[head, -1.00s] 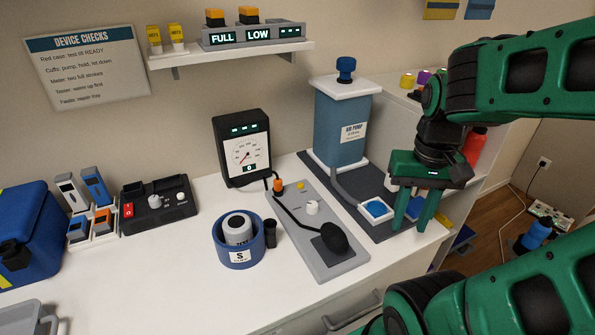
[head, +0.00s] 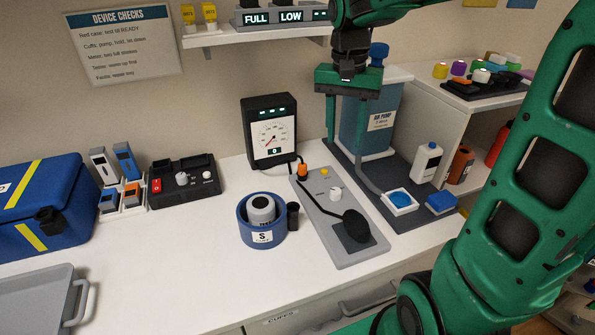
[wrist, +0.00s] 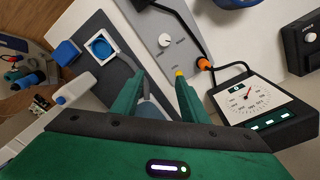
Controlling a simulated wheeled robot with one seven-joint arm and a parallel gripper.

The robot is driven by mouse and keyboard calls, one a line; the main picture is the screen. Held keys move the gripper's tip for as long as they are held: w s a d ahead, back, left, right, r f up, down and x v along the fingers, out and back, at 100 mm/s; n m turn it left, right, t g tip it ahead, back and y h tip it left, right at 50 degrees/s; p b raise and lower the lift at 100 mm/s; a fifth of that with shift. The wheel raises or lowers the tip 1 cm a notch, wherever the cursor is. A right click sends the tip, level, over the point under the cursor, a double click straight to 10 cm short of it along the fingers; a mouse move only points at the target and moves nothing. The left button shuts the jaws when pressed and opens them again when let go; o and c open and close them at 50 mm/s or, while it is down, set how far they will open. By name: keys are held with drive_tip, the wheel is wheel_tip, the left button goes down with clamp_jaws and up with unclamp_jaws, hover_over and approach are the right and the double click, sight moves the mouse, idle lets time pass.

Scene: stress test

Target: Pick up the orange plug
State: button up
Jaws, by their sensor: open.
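The orange plug (head: 302,170) sits at the back left corner of the grey board (head: 345,252), with a black cable running from it to the dial gauge (head: 268,132). It also shows in the wrist view (wrist: 204,64), just right of the finger tips. My gripper (head: 346,140) is open and empty, fingers pointing down, in front of the blue air pump and up to the right of the plug. In the wrist view the two green fingers (wrist: 155,82) stand apart with nothing between them but the background.
The air pump (head: 365,130) stands on a dark mat right of the board, with a white bottle (head: 427,162) and blue-topped pad (head: 398,200). A blue ring holder (head: 262,222) stands left of the board. A shelf (head: 255,35) hangs above.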

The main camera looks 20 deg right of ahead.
hover_over(302, 171)
drive_tip(key=w+d, duration=0.1)
drive_tip(key=w, duration=0.1)
drive_tip(key=shift+m+y, duration=0.3)
wheel_tip(302, 171, down, 4)
drive_tip(key=shift+s, duration=0.1)
drive_tip(key=shift+s+a+f, duration=0.15)
drive_tip(key=shift+f, duration=1.4)
drive_tip(key=shift+s+a+f, duration=0.1)
drive_tip(key=shift+s+f, duration=0.05)
drive_tip(key=shift+f, duration=1.35)
clamp_jaws()
